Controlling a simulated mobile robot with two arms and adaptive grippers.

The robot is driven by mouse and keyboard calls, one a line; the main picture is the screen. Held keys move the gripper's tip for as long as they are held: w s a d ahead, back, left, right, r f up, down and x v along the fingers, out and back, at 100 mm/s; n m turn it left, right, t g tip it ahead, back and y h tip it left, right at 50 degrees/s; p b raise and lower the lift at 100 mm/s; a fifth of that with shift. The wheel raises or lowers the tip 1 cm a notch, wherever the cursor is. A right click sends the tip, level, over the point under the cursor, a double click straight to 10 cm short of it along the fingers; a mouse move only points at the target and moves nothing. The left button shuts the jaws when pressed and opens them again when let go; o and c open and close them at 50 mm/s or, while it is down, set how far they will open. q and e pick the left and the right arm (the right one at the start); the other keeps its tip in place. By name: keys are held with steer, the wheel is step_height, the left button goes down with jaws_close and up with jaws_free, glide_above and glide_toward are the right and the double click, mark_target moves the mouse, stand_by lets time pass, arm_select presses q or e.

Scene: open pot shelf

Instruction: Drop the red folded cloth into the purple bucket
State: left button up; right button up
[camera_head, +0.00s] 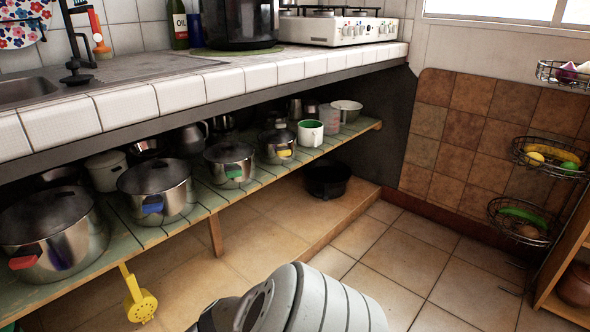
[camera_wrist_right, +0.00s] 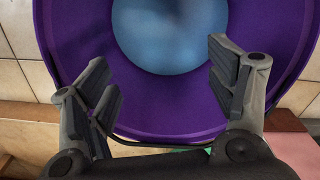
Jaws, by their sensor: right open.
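The purple bucket (camera_wrist_right: 82,28) fills much of the right wrist view, seen from its open side, with a round bluish area in its middle. My right gripper (camera_wrist_right: 158,62) is open, its two fingers spread in front of the bucket, with nothing between them. Whether the fingers touch the bucket I cannot tell. I cannot make out the red folded cloth in either view. Neither the bucket nor the left gripper shows in the head view.
Steel pots with coloured handles (camera_head: 157,190) line the slatted shelf (camera_head: 203,195) under the tiled counter (camera_head: 180,95). Wire baskets (camera_head: 548,158) hang at right. The tiled floor (camera_head: 400,262) is clear in the middle.

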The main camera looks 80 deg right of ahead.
step_height(320, 180, up, 12)
steer(key=shift+f, duration=0.15)
stand_by(0.6)
